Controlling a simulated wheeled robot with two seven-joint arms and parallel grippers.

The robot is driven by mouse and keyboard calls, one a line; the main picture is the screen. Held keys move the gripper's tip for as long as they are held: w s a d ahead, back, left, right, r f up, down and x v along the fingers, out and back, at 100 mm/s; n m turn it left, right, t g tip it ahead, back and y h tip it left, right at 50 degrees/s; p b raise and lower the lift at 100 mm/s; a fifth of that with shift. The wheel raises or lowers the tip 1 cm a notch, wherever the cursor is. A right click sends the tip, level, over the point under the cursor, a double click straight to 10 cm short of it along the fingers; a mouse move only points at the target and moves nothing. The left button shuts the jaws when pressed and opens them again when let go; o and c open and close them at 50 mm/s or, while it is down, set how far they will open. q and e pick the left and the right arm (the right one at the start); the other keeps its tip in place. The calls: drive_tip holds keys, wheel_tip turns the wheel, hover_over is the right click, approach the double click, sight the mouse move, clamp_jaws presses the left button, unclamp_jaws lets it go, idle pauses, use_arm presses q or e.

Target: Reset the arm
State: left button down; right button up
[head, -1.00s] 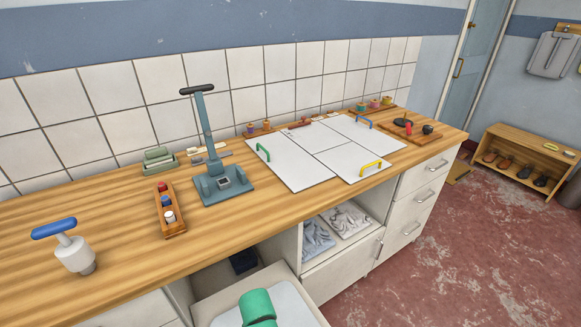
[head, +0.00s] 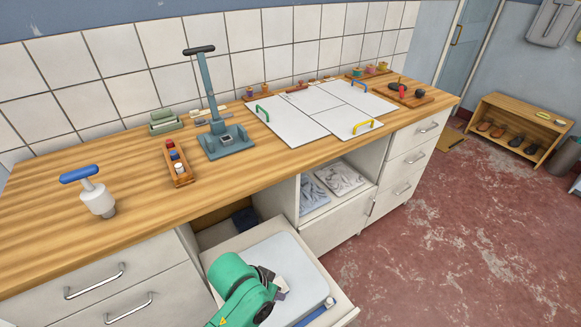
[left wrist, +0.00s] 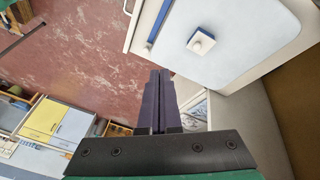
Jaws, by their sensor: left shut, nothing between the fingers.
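My left arm (head: 243,290), green with dark joints, reaches in at the bottom of the head view, over the pulled-out unit under the worktop. My left gripper (left wrist: 160,82) shows in the left wrist view as two dark fingers pressed together with nothing between them. It hangs over open space above the red floor, beside the pale unit. In the head view its fingertips are hard to make out. My right gripper is in neither view.
The pulled-out unit (head: 340,302) has a pale blue top. The wooden worktop (head: 120,150) carries a blue-handled white tool (head: 97,198), a grey lever press (head: 225,135), a bottle rack (head: 180,168) and white panels (head: 300,128). Red floor (head: 450,230) is free at right.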

use_arm(q)
drive_tip(key=s+a+r+n+t+y, duration=0.1)
drive_tip(key=s+a+n+y, duration=0.15)
drive_tip(key=a, duration=0.75)
drive_tip(key=s+a+r+n+y, duration=0.1)
drive_tip(key=s+a, duration=0.2)
drive_tip(key=a, duration=0.7)
drive_tip(key=s+f+g, duration=0.1)
drive_tip(key=s+f, duration=0.1)
drive_tip(key=f, duration=1)
drive_tip(key=s+f, duration=0.2)
drive_tip(key=f, duration=1)
drive_tip(key=s+a+f+g, duration=0.1)
drive_tip(key=s+a+f, duration=0.1)
drive_tip(key=s+f, duration=1)
drive_tip(key=s, duration=0.3)
drive_tip(key=shift+a+f, duration=0.2)
drive_tip(key=shift+a, duration=0.1)
drive_tip(key=shift+m+y, duration=0.25)
drive_tip(key=shift+s, duration=0.1)
